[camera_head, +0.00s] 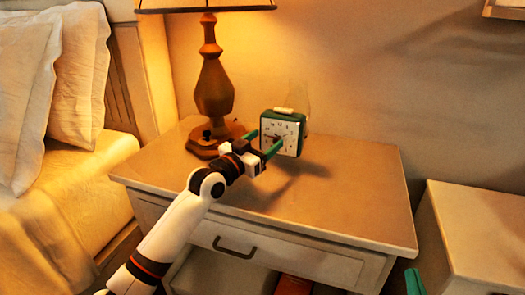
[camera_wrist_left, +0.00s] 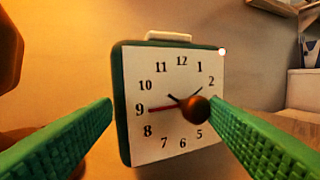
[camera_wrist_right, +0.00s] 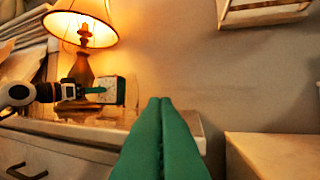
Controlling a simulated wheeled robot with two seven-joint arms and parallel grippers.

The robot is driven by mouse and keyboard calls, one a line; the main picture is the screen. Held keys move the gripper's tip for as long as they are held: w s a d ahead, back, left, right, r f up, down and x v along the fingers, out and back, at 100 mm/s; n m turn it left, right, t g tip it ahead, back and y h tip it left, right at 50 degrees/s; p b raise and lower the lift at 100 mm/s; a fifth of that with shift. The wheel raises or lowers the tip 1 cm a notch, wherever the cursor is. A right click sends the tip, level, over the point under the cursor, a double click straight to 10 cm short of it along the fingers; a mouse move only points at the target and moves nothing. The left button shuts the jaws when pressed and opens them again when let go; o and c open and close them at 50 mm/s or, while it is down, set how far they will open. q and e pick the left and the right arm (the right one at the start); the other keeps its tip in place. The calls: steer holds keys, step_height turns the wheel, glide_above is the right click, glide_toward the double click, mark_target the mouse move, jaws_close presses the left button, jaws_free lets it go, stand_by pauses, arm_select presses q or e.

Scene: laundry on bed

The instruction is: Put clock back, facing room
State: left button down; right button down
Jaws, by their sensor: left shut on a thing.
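The clock (camera_head: 283,132) is a small square green alarm clock with a white dial and a pale top handle. My left gripper (camera_head: 265,142) is shut on it, one green finger at each side of the case. In the left wrist view the clock (camera_wrist_left: 150,75) is nearly upright, slightly tilted, its dial toward that camera. It appears a little above the nightstand top (camera_head: 350,205), with a shadow below. A brown ball (camera_wrist_left: 196,109) covers part of the dial. My right gripper (camera_wrist_right: 165,103) is shut and empty, away from the clock; only a green tip shows in the head view.
A lit lamp (camera_head: 214,85) stands left of the clock, close to my left gripper. The wall is behind. A bed (camera_head: 65,190) is at left, a pale cabinet (camera_head: 485,225) at right. The nightstand's right part is clear. A faint transparent outline (camera_head: 300,97) shows behind the clock.

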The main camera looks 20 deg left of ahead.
arm_select(q)
steer(key=shift+f, duration=0.65)
arm_select(e)
steer(key=shift+s+r+t+y, duration=0.2)
steer(key=shift+r+t, duration=0.2)
steer(key=shift+r, duration=0.1)
steer(key=shift+s+r+t+y, duration=0.2)
steer(key=shift+r+t, duration=0.2)
steer(key=shift+r, duration=0.1)
arm_select(q)
steer(key=shift+f, duration=0.15)
arm_select(e)
steer(key=shift+s, duration=0.1)
arm_select(q)
steer(key=shift+c, duration=1)
jaws_free()
arm_select(e)
steer(key=shift+r, duration=0.1)
arm_select(q)
steer(key=p+v, duration=0.2)
steer(key=v, duration=1)
arm_select(e)
step_height(320, 180, down, 8)
steer(key=w+d+g+h, duration=0.1)
steer(key=g+h, duration=0.1)
steer(key=g, duration=0.4)
steer(key=shift+f, duration=0.25)
arm_select(q)
steer(key=shift+a, duration=0.1)
